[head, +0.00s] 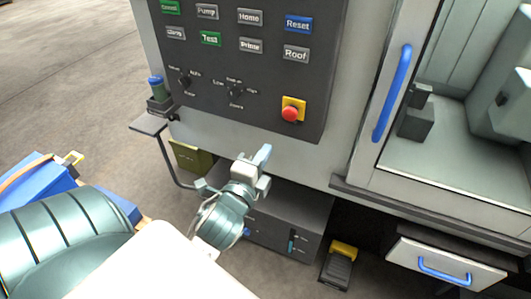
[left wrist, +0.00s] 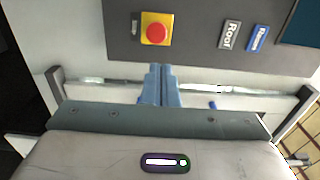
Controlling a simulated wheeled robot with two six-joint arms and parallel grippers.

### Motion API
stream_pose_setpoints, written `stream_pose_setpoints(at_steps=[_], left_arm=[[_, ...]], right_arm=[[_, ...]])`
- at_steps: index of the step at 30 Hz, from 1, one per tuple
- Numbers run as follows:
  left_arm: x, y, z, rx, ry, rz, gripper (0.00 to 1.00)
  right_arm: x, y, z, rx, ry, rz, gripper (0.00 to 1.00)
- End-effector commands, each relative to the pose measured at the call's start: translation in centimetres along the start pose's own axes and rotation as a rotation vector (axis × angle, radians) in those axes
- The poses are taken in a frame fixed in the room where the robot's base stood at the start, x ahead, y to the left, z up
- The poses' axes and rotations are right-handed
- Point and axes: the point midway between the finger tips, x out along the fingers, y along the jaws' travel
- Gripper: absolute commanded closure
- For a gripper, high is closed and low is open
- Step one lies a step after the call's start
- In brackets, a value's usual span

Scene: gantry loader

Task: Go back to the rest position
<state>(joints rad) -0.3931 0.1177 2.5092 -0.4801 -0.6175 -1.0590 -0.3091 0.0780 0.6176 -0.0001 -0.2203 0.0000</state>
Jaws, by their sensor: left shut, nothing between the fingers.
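My left gripper (head: 262,157) is in front of the machine, below its dark control panel (head: 330,75). Its fingers are together with nothing between them. In the left wrist view the shut fingers (left wrist: 160,72) point up toward the panel's lower edge, below the red stop button on its yellow plate (left wrist: 157,30). The same red stop button (head: 291,112) shows in the head view, up and to the right of the gripper, apart from it. My right gripper is not in view.
The panel carries labelled buttons and two knobs. To the right is a cabinet door with a blue handle (head: 393,92), and below it a drawer (head: 440,270). A dark box (head: 300,220) and a yellow-black pedal (head: 338,263) are low down. A blue case (head: 45,180) stands left.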

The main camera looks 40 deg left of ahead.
Motion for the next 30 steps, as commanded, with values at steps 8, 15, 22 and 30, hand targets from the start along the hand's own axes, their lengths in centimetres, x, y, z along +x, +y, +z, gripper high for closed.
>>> stream_pose_setpoints(at_steps=[8, 15, 22, 30], left_arm=[[0.0, 0.0, 0.0, 0.000, 0.000, 0.000, 1.00], [0.8, 2.4, -0.1, -0.020, 0.004, 0.039, 1.00], [3.7, 17.0, -0.6, -0.178, 0.001, 0.273, 1.00], [1.6, 37.6, 0.4, -0.431, -0.099, 0.598, 1.00]], right_arm=[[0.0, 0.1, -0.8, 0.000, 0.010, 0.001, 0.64], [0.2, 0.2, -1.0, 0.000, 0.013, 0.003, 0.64], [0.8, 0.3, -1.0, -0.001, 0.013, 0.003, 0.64], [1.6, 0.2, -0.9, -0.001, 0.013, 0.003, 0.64]])
